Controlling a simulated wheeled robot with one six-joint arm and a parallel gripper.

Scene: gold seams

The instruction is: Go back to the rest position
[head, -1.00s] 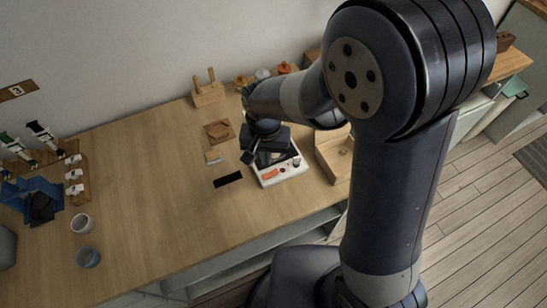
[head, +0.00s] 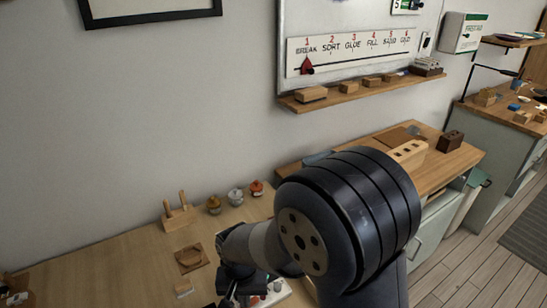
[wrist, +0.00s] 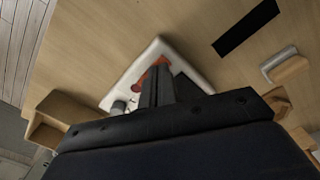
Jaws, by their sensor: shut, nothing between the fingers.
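My gripper (wrist: 157,88) shows in the wrist view as two dark fingers side by side, shut and empty. They overlie a white device (wrist: 145,62) with a red-orange part, partly hidden behind them; I cannot tell whether they touch it. In the head view my gripper (head: 234,288) is low in the picture, next to the white device (head: 268,296), which is mostly hidden behind my arm and cut by the lower edge.
The wooden worktable (head: 120,262) has a square wooden piece (head: 190,258), a pegged block (head: 178,215) and small lidded pots (head: 236,196) near the wall. A wall shelf (head: 350,95) holds several blocks. The wrist view shows a black strip (wrist: 246,28) and a wooden box (wrist: 58,118).

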